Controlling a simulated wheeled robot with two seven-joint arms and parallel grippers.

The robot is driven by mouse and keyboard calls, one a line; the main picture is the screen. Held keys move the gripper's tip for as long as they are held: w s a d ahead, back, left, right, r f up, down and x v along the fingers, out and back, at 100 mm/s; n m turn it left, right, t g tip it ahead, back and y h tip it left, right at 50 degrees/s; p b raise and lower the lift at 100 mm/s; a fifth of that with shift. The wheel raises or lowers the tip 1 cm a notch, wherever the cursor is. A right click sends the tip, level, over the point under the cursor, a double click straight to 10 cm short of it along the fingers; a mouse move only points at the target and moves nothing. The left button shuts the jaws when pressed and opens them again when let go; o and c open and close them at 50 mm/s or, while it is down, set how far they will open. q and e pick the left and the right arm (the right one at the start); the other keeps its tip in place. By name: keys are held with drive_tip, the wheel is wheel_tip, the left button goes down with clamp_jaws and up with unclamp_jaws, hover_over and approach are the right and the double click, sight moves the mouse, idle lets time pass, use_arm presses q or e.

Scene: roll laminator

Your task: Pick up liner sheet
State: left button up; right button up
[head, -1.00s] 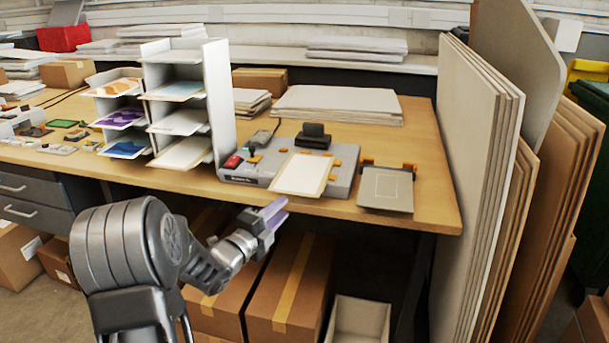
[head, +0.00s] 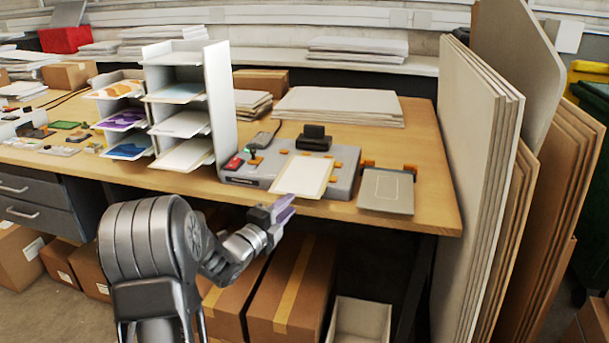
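A pale sheet with a cream border (head: 303,175) lies sloping at the front of the grey roll laminator (head: 345,183), its near edge by the table's front edge. It looks like the liner sheet, but other plain sheets (head: 182,155) lie in the white shelf rack, and no label shows. My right gripper is not in view.
The white shelf rack (head: 222,105) stands left of the laminator. A small grey plate with orange clips (head: 386,190) sits to its right. Paper stacks (head: 338,104) lie behind. Tall boards (head: 478,190) lean at the right. Cardboard boxes (head: 292,290) fill the space below the table.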

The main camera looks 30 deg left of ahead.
use_arm(q)
drive_tip(key=w, duration=0.2)
drive_tip(key=w+p, duration=0.1)
drive_tip(key=w, duration=0.2)
drive_tip(key=shift+a+r, duration=0.1)
drive_tip(key=shift+a, duration=0.1)
idle(0.3)
clamp_jaws()
idle(1.3)
